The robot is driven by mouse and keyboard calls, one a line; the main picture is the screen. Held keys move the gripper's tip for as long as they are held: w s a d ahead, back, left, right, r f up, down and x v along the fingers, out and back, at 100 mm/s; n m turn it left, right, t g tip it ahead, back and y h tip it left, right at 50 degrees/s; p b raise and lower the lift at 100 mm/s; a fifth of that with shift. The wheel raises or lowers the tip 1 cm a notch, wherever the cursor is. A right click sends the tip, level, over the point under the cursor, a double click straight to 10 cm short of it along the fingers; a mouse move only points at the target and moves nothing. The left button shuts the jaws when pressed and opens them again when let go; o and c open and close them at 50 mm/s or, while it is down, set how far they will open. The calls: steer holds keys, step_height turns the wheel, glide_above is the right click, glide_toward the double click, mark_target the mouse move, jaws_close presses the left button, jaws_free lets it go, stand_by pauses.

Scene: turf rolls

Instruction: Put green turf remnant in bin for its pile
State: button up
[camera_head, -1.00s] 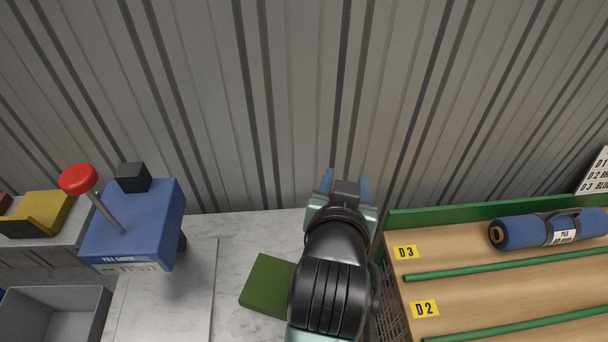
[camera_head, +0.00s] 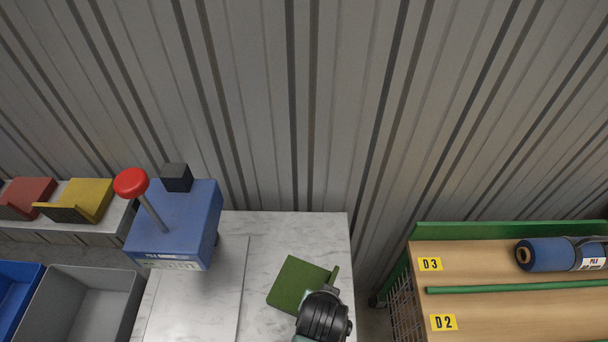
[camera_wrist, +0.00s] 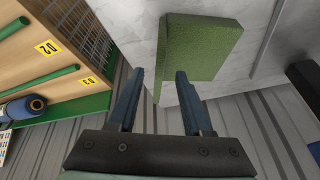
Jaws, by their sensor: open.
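The green turf remnant (camera_head: 296,283) lies on the marble-topped bench (camera_head: 280,235), with a raised strip along its right edge. In the wrist view the remnant (camera_wrist: 205,45) shows at upper middle, its strip reaching down between my finger lines. My gripper (camera_wrist: 160,75) is open, its two blue fingers either side of the strip's end; I cannot tell if they touch it. In the head view my wrist hides the fingers and the remnant's near right corner. A grey bin (camera_head: 97,275) and a blue bin (camera_head: 30,267) stand at lower left.
A blue gauge box (camera_head: 178,225) with a red knob (camera_head: 131,183) stands on the bench's left. Red (camera_head: 30,192) and yellow (camera_head: 92,195) pieces sit further left. A rack (camera_head: 480,265) with a blue roll (camera_head: 548,254) stands right, and a ribbed wall (camera_head: 330,100) behind.

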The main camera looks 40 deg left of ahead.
mark_target(303, 285)
steer(key=shift+p+x, duration=0.3)
steer(key=shift+x, duration=2.3)
steer(key=shift+s, duration=0.15)
steer(key=shift+c, duration=0.3)
jaws_close()
